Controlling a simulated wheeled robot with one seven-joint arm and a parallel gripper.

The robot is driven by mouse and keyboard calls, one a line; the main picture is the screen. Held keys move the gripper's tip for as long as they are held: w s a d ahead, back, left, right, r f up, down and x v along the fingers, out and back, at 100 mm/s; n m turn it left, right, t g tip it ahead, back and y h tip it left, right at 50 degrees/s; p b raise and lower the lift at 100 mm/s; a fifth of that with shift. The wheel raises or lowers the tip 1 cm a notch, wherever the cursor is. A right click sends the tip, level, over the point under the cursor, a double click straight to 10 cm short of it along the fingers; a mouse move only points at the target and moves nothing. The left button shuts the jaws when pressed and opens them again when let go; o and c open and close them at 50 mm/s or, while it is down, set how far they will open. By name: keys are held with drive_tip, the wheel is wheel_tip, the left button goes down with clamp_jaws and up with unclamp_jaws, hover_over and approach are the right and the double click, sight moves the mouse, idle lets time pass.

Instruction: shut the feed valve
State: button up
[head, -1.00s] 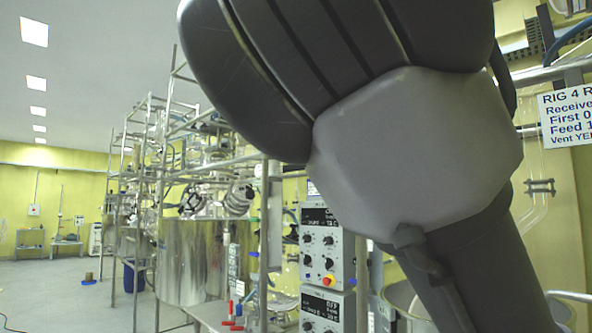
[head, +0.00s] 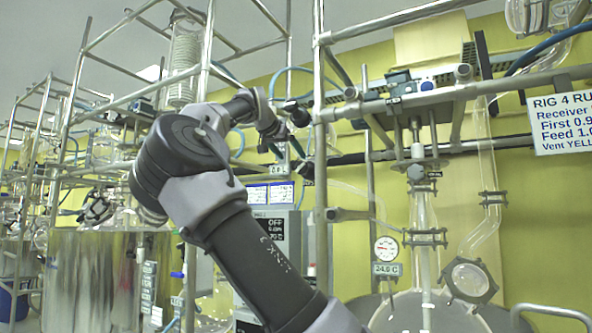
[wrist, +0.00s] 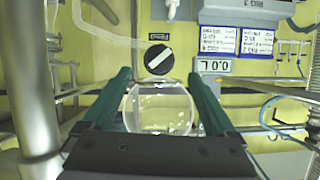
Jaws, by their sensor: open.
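A black round valve knob (wrist: 159,58) with a white bar shows at the upper middle of the wrist view. Its bar slants up to the right; the small label near it is too small to read. My gripper (wrist: 159,76) is open, with one green finger on each side and nothing held. The knob appears beyond the fingertips, between their lines and apart from them. A round clear glass vessel (wrist: 160,108) shows between the fingers, lower in the picture. In the head view my gripper (head: 288,140) reaches toward the yellow wall, and I cannot pick out the knob there.
A display reading 0.0 L (wrist: 214,65) and blue-edged cards (wrist: 217,40) sit right of the knob. A thick metal post (wrist: 30,90) stands at left. In the head view, frame posts (head: 320,200), a gauge (head: 386,248), glass tubing and a rig sign (head: 562,118) are at right.

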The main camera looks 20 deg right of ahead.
sight(300, 167)
drive_tip(key=x, duration=0.9)
drive_tip(key=shift+s, duration=0.1)
drive_tip(key=c, duration=1.4)
